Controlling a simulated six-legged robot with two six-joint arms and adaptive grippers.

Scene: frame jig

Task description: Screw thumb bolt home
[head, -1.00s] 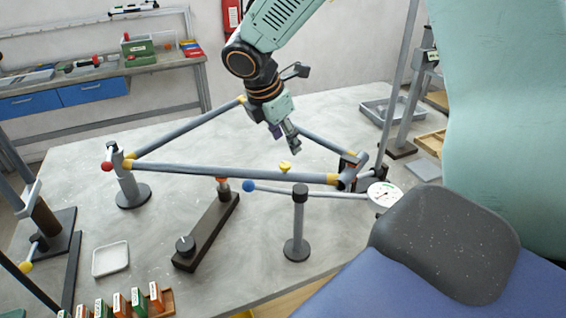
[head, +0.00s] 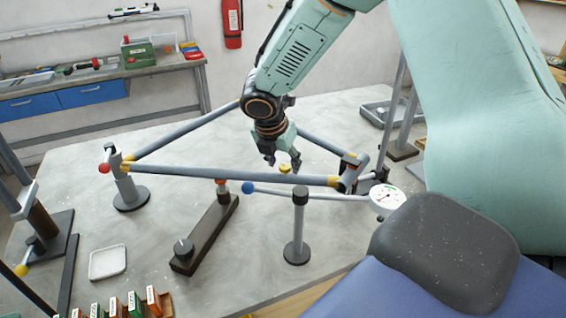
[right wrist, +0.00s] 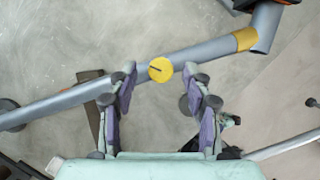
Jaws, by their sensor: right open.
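The thumb bolt (head: 285,168) has a yellow head and stands on the front grey tube of the frame (head: 220,173). In the right wrist view its round head (right wrist: 160,69) shows a dark slot and lies midway between the fingertips, with clear gaps on both sides. My right gripper (head: 283,159) is open, pointing down over the tube at the bolt; it also shows in the right wrist view (right wrist: 160,78). Nothing is between its fingers except the bolt head, which they do not visibly touch. My left gripper is not in view.
A post (head: 298,225) and a dial gauge (head: 387,197) stand near the tube. A dark clamp bar (head: 205,235) lies in front of the frame. A white tray (head: 108,262) and several small boxes (head: 133,303) are at the front left.

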